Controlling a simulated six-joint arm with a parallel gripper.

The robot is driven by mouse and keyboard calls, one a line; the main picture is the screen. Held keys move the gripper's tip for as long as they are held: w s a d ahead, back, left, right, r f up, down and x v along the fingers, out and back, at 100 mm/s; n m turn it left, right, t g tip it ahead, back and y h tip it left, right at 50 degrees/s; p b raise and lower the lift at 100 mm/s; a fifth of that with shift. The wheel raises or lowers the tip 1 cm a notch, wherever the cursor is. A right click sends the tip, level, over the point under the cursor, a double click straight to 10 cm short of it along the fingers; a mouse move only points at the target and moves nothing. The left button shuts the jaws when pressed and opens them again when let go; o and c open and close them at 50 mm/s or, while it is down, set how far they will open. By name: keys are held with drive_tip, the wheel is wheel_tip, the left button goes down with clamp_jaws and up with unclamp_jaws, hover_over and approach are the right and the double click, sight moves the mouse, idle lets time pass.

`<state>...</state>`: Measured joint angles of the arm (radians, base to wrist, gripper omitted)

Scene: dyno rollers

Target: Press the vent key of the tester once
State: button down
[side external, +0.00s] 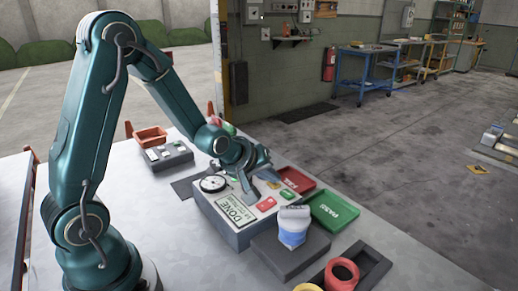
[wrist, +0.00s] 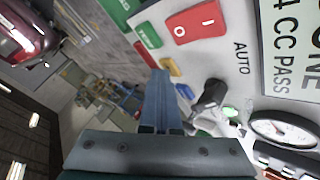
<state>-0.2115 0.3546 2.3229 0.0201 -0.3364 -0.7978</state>
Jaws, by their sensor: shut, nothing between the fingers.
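The tester (side external: 228,228) is a grey box on the bench. Its display (side external: 236,210) reads DONE, and in the wrist view the display (wrist: 292,50) also shows CC PASS. The wrist view shows a red rocker switch (wrist: 195,24), a green key (wrist: 149,36), a yellow key (wrist: 170,67) and a blue key (wrist: 185,91) on the panel. I cannot read which is the vent key. My gripper (wrist: 160,74) is shut and empty, its fingertips over the panel edge near the yellow and blue keys. In the side view my gripper (side external: 251,186) hides part of the panel; contact cannot be told.
A dial gauge (side external: 213,183) sits on the tester. A dark knob (wrist: 209,95) is beside the blue key. A red tray (side external: 297,180) and a green tray (side external: 336,211) lie to the right.

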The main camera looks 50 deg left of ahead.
drive_tip(key=shift+r, duration=0.75)
drive_tip(key=shift+r, duration=2.5)
wheel_tip(320, 180, up, 5)
drive_tip(key=m+t, duration=0.1)
hover_over(272, 187)
drive_tip(key=d, duration=0.2)
drive_tip(key=s+d+r+m+h, duration=0.1)
drive_tip(key=s+d+r+m, duration=0.15)
drive_tip(key=s, duration=0.25)
drive_tip(key=s+d+f+m+g, duration=0.1)
drive_tip(key=s+f+m+g, duration=0.1)
drive_tip(key=s+m, duration=0.2)
drive_tip(key=s+d+f+m+g, duration=0.1)
drive_tip(key=s+f+m+g, duration=0.1)
drive_tip(key=s, duration=0.9)
drive_tip(key=shift+s+d+f+m+h, duration=0.25)
drive_tip(key=shift+d+f+m+h, duration=0.25)
drive_tip(key=shift+m, duration=0.45)
